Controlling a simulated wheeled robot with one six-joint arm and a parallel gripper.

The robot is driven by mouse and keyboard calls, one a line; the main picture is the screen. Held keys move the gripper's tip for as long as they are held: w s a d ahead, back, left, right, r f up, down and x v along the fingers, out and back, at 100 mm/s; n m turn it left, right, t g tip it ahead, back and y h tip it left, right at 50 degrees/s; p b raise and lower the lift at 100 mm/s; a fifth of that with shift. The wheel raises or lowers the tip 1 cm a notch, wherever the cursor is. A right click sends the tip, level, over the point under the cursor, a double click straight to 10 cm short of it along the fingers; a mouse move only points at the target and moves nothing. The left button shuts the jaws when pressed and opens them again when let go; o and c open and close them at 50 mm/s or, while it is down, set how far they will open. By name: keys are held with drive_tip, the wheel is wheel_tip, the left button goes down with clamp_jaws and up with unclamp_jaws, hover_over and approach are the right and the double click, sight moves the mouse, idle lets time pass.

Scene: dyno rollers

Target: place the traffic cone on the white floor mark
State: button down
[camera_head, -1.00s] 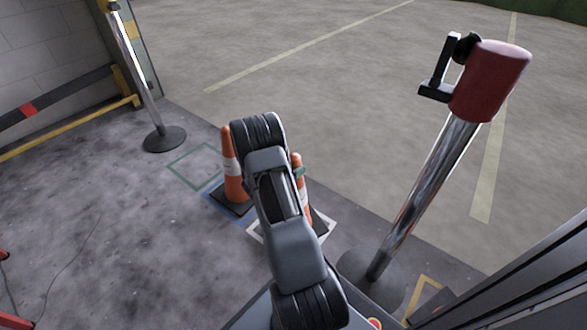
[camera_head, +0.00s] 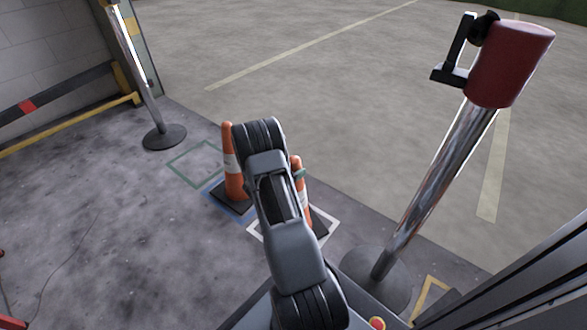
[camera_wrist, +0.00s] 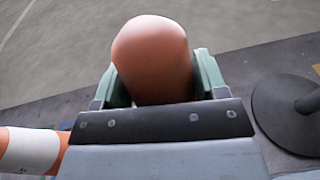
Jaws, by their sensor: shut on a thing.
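An orange traffic cone with white bands (camera_head: 300,190) and a black base stands just right of my arm, partly hidden by it. My gripper (camera_wrist: 160,78) is shut on this cone's top; in the wrist view the orange tip (camera_wrist: 150,45) sits between the green fingers. The cone looks about upright. Its black base (camera_head: 320,228) overlaps the white floor mark (camera_head: 329,237), a square outline partly covered by my arm. I cannot tell whether the base touches the floor.
A second cone (camera_head: 231,165) stands left of my arm at the blue floor mark (camera_head: 215,185); its white band shows in the wrist view (camera_wrist: 30,150). A green mark (camera_head: 180,177) is empty. A red-topped chrome post (camera_head: 430,180) stands close on the right.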

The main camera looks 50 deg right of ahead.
drive_tip(key=shift+r, duration=0.1)
drive_tip(key=shift+c, duration=0.8)
unclamp_jaws()
drive_tip(key=shift+a, duration=0.1)
drive_tip(key=a+r+p, duration=0.2)
drive_tip(key=a+p, duration=0.3)
drive_tip(key=a, duration=0.7)
drive_tip(key=s+a+r+m+g+y, duration=0.2)
drive_tip(key=s+a+r+m+y, duration=0.15)
drive_tip(key=r, duration=0.25)
drive_tip(key=s+a+r+m+g+y, duration=0.1)
drive_tip(key=s+a+r+m+y, duration=0.15)
drive_tip(key=r+m, duration=0.25)
drive_tip(key=s+a+r+m+t+y, duration=0.3)
drive_tip(key=a+r+m+y, duration=0.1)
drive_tip(key=a, duration=0.5)
drive_tip(key=s+a+r+m+t+y, duration=0.3)
drive_tip(key=a+r+m+y, duration=0.2)
drive_tip(key=a, duration=0.4)
drive_tip(key=shift+r+t+y, duration=0.3)
drive_tip(key=shift+r+y, duration=0.15)
drive_tip(key=shift+y, duration=0.15)
drive_tip(key=shift+s, duration=0.1)
